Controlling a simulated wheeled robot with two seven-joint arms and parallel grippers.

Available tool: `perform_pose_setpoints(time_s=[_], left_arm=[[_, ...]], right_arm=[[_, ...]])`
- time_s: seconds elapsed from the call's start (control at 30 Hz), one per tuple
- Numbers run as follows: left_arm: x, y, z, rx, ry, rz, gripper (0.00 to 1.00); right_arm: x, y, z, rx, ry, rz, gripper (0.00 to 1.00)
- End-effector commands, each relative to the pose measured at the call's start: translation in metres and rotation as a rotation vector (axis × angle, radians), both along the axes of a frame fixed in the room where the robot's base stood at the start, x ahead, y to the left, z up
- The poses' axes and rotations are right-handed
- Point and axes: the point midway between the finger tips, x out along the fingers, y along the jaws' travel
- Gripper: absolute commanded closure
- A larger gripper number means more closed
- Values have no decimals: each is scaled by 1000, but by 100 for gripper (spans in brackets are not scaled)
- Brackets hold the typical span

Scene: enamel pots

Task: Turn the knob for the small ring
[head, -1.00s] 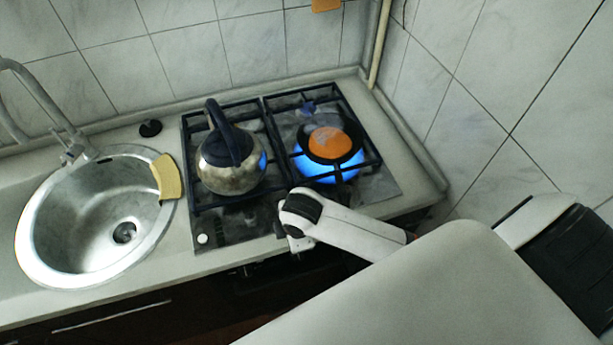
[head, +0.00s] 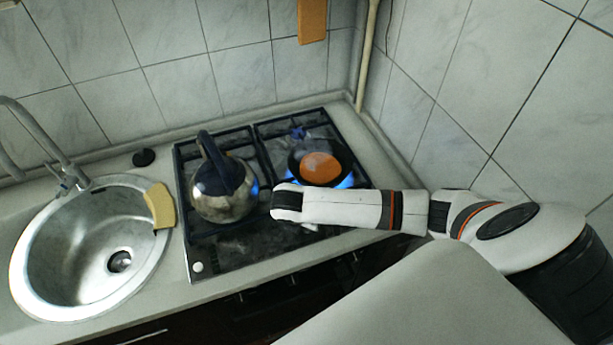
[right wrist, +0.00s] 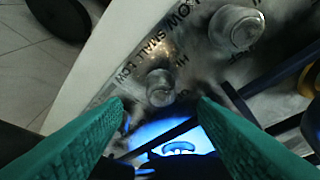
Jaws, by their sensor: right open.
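In the right wrist view, a round metal knob (right wrist: 160,86) on the hob panel lies between the two green fingertips of my right gripper (right wrist: 162,106). The gripper is open, and the knob is slightly beyond the tips; I cannot tell whether either finger touches it. A second metal knob (right wrist: 236,28) sits farther up. Printed words, including "LOW", "SMALL" and "HI", run beside the knobs; I cannot tell which knob "SMALL" belongs to. In the head view my right arm crosses the hob (head: 235,252) front and its gripper is hidden. My left gripper is out of view.
A kettle (head: 222,194) stands on the left grate. A pan (head: 320,164) with orange contents sits over a blue flame on the right. Left of the hob are a steel sink (head: 60,262) and a yellow sponge (head: 160,206). Tiled walls close the back and right.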

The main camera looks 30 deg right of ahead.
Motion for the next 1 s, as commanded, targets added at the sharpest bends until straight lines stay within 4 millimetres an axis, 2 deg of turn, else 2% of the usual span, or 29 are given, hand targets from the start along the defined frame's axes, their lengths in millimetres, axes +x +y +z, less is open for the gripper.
perform_pose_setpoints(time_s=[0.1, 0.3, 0.67, 0.93, 1.0], left_arm=[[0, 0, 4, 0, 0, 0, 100], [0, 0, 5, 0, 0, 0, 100], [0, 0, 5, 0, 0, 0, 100], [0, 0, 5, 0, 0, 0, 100], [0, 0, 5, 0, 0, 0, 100]], right_arm=[[3, -7, -20, 0, 2, -1, 47], [8, -13, -39, 0, 1, 0, 47], [9, -15, -44, 1, 0, 0, 47], [9, -15, -43, 1, 0, 0, 89], [9, -15, -43, 1, 0, 0, 92]])
